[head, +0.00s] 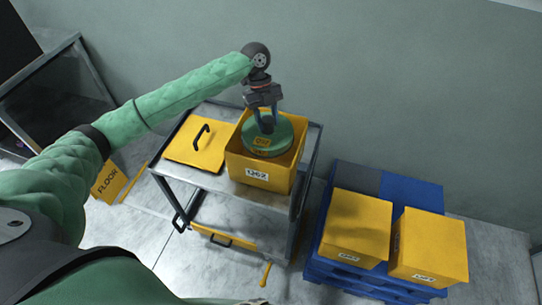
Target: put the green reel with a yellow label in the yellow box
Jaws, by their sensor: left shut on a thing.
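The green reel (282,139) has a round flange with a yellow label (263,140) on its top. My left gripper (265,125) points down and is shut on the reel near its middle. The reel is at the mouth of the open yellow box (262,176), within its walls as seen from above. I cannot tell whether the reel touches the box floor. The box stands on the top shelf of a metal cart (222,183) and has a white label on its front. My right gripper is not in view.
A yellow lid (183,152) with a black handle lies on the cart, left of the box. Two closed yellow boxes (357,225) (432,245) stand on a blue pallet (322,270) at right. A yellow floor sign (108,182) stands at left. A grey wall is behind.

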